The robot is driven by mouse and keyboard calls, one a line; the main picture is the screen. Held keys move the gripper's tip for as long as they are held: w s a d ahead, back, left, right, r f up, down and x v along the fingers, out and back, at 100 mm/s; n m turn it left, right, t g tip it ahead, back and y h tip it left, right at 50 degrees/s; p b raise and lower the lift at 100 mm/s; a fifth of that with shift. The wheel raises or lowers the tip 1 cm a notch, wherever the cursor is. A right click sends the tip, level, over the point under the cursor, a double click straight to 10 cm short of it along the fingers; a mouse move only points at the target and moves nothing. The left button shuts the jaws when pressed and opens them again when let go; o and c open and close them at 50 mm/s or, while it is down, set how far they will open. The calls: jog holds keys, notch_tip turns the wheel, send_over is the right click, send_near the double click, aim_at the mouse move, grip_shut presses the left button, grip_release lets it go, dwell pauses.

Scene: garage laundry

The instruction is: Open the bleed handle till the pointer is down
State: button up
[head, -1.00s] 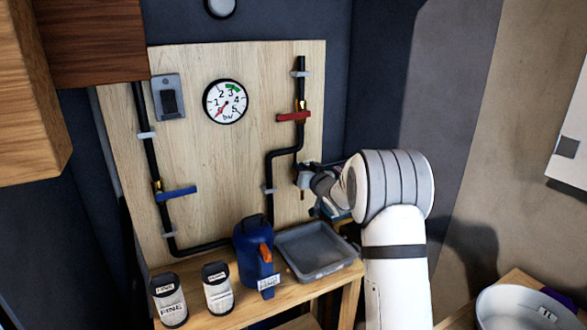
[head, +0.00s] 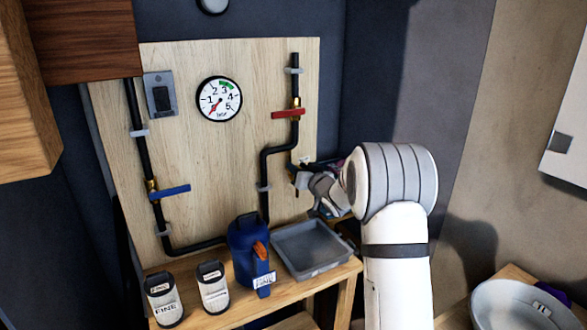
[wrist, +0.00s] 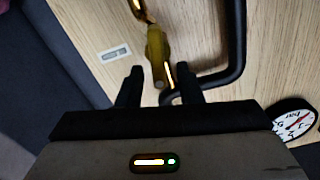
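My gripper (wrist: 159,70) is open, with one dark finger on each side of the handle and a small gap on both sides. In the head view my gripper (head: 310,182) is at the right part of the wooden board and largely hides the handle. The round white gauge (head: 219,99) has a red pointer aimed to the lower left, near the low end of its scale. The gauge is partly visible in the wrist view (wrist: 293,121).
A red lever (head: 288,114) lies across the right pipe, and a blue lever (head: 170,191) is on the left pipe. Below stand a grey tray (head: 313,266), a blue jug (head: 247,245) and two labelled containers (head: 163,300) (head: 213,288) on the wooden bench.

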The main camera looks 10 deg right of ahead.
jog(key=v, duration=0.6)
jog(key=shift+a, duration=0.1)
jog(key=s+a+f+g+h+p, duration=0.1)
jog(key=s+g, duration=0.6)
jog(key=s, duration=1.4)
jog(key=s+a+f+m+g+h+p, duration=0.1)
jog(key=s+g, duration=0.6)
jog(key=s, duration=1.5)
jog(key=a+h+p, duration=0.1)
jog(key=a+h, duration=0.1)
jog(key=h, duration=0.1)
jog(key=shift+a+g+h+p, duration=0.3)
jog(key=shift+a, duration=0.05)
jog(key=shift+f, duration=0.15)
